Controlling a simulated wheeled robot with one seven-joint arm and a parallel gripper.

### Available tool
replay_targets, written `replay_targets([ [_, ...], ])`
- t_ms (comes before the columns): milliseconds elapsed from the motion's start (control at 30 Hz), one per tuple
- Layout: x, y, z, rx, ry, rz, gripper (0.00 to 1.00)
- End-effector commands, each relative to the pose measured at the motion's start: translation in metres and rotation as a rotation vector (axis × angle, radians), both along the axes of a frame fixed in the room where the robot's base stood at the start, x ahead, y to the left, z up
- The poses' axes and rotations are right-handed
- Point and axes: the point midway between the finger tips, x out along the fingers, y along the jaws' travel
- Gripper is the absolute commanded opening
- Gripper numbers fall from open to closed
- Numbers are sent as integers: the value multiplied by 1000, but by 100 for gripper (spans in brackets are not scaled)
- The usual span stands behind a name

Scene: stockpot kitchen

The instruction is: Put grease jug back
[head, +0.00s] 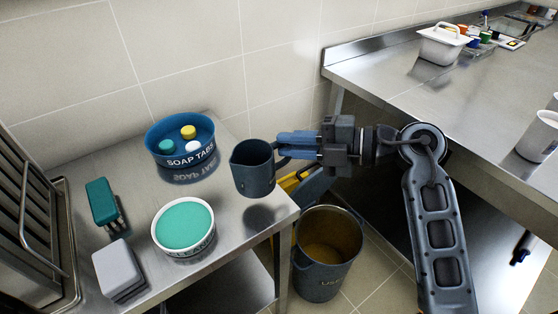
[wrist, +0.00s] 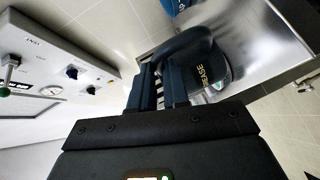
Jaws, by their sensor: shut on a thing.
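The grease jug (head: 253,169) is a dark blue-grey jug with its handle toward my gripper. My gripper (head: 287,149) comes in from the right and is shut on the handle. The jug looks upright, over the right front part of the small steel table (head: 232,246). A dark patch shows on the tabletop below it, and I cannot tell whether its base touches. In the wrist view the jug (wrist: 208,72) shows part of its lettering, and its handle runs between the fingers (wrist: 165,88).
A blue soap tabs bowl (head: 181,150) stands at the back of the table. A white tub of green stuff (head: 184,228), a green brush (head: 102,201) and a grey block (head: 119,267) stand at left and front. A bucket (head: 326,254) stands on the floor below my gripper. A steel counter (head: 395,85) is at right.

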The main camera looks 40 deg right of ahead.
Motion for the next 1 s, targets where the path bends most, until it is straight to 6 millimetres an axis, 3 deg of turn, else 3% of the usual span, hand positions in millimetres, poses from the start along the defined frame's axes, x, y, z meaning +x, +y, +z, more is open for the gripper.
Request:
replay_targets([
  [200, 23, 7, -14, 1, -1, 1, 0],
  [567, 25, 8, -53, 1, 1, -1, 0],
  [967, 25, 8, -57, 1, -1, 0, 0],
  [1000, 25, 8, -57, 0, 0, -1, 19],
])
